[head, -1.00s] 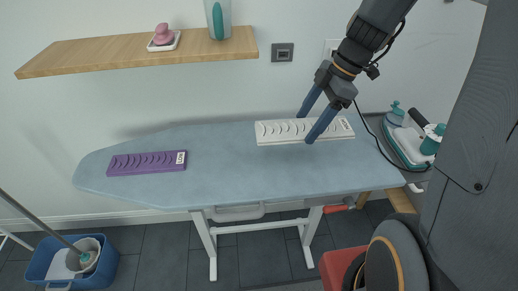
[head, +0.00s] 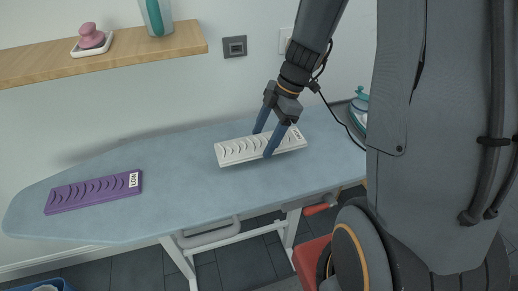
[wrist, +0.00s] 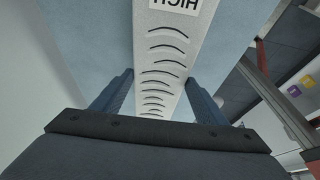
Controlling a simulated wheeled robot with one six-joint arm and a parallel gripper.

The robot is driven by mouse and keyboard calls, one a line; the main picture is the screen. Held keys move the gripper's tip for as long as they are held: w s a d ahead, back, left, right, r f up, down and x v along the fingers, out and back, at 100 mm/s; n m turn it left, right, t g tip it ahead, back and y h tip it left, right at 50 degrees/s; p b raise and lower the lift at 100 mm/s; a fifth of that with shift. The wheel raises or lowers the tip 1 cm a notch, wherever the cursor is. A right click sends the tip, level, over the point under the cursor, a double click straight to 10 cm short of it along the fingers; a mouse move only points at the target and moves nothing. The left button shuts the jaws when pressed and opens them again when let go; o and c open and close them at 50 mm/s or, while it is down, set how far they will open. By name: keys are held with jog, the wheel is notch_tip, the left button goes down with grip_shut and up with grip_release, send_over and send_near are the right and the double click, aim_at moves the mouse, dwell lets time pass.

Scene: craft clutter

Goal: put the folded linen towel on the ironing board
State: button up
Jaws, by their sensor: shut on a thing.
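My gripper (head: 261,144) is shut across the strip's middle, one finger on each long side. The ironing board (head: 190,190) has a blue-grey top, and the strip is over its right half. I cannot tell whether the strip touches the board.
A purple strip (head: 92,191) with a similar label lies on the board's left part. An iron (head: 360,104) stands at the right, partly hidden by my body. A wooden shelf (head: 150,52) with a pink item hangs on the wall. The board between the strips is clear.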

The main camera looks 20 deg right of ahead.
jog(key=shift+f+p, duration=0.5)
jog(key=shift+f, duration=2.05)
jog(key=shift+f, duration=0.1)
jog(key=o, duration=1.1)
